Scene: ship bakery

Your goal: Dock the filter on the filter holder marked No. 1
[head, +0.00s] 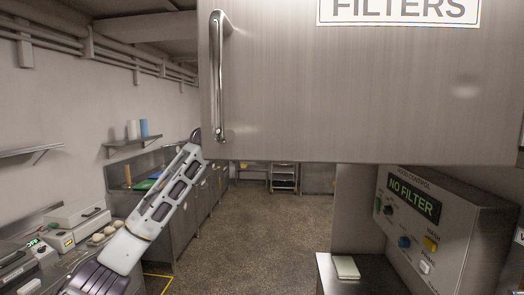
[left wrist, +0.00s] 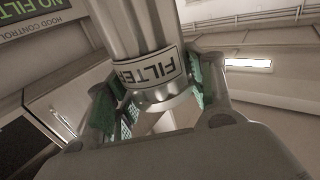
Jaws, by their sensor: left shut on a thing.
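In the left wrist view, the filter (left wrist: 150,69) is a metallic cylinder with a band reading FILTER, upside down in this view. My left gripper (left wrist: 157,85) is shut on it, with green-padded fingers on both sides. In the head view, my left arm reaches up from the lower left toward the cabinet's lower left corner. The left gripper and the filter are hidden there, apparently behind the cabinet. No filter holder marked No. 1 can be made out in either view. My right gripper is in neither view.
A steel cabinet (head: 300,85) labelled FILTERS (head: 400,10), with a vertical handle (head: 219,75), fills the upper head view. A hood control panel (head: 447,230) at right reads NO FILTER. A counter with equipment (head: 75,225) runs along the left wall. The middle floor is clear.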

